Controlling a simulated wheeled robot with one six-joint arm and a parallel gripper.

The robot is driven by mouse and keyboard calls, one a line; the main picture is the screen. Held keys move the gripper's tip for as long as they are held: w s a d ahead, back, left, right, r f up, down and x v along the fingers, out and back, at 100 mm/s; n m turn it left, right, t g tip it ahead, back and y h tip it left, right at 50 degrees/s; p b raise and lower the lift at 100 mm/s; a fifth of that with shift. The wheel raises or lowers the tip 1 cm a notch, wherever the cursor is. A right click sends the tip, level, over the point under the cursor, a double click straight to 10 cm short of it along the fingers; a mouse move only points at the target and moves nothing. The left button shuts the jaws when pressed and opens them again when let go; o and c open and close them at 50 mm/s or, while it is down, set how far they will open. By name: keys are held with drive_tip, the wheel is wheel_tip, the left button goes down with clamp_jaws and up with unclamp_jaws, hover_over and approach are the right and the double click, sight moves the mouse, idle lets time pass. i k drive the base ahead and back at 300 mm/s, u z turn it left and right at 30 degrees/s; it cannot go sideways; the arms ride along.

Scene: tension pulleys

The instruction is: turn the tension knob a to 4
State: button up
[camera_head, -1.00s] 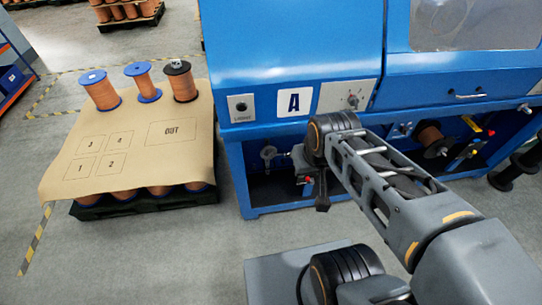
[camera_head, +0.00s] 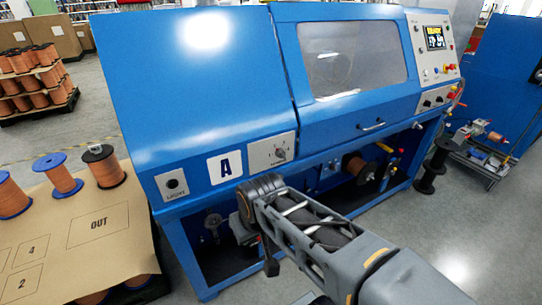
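The blue machine (camera_head: 220,100) carries an "A" label (camera_head: 225,167) on its front. Just right of the label is a light panel with a small tension knob (camera_head: 281,154) and marks around it too small to read. My gripper (camera_head: 271,268) hangs below and in front of the machine's front edge, at the end of my arm, apart from the knob. Its fingers are small and dark, and I cannot tell whether they are open or shut.
A panel with a dark button (camera_head: 172,184) sits left of the label. A cardboard-topped pallet (camera_head: 60,240) with wire spools (camera_head: 62,175) stands at left. A door handle (camera_head: 372,126), a control panel (camera_head: 434,45) and a black spool stand (camera_head: 433,165) are at right.

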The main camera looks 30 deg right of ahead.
sight(279, 152)
drive_tip(key=z, duration=0.5)
drive_tip(key=k, duration=1.15)
drive_tip(key=u, duration=0.55)
drive_tip(key=i, duration=1.45)
drive_tip(key=z, duration=0.45)
